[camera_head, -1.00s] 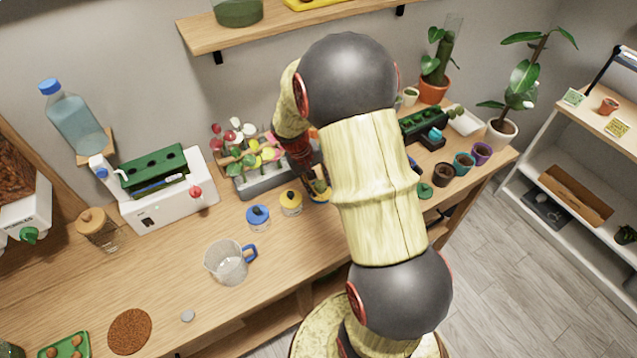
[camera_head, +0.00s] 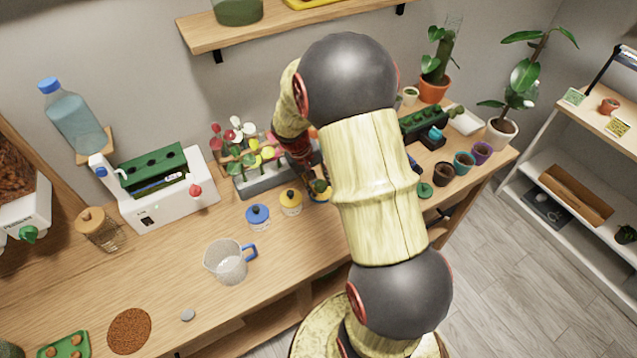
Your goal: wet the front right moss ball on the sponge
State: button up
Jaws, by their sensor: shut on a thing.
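My gripper (camera_head: 308,172) is mostly hidden behind my arm, beside the grey flower rack. It points down at a small greenish and yellow thing (camera_head: 320,187) and appears closed on it; what that thing is cannot be told. A blue-rimmed pot or jar seems to be just under it, partly hidden. A green tray or pad (camera_head: 48,354) with several brownish balls (camera_head: 75,340) is cut off at the bottom left corner. I cannot make out a sponge or a front right moss ball for certain.
A blue-lidded jar (camera_head: 257,216), a yellow-lidded jar (camera_head: 291,202) and a clear jug (camera_head: 226,262) stand left of my gripper. The grey rack (camera_head: 262,186) of flowers is close behind. Small pots (camera_head: 464,163) stand at the right.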

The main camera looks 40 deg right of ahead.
aim_at(319, 184)
jog(key=shift+r+p, duration=2.4)
jog(key=shift+r, duration=1.1)
jog(key=shift+f, duration=0.1)
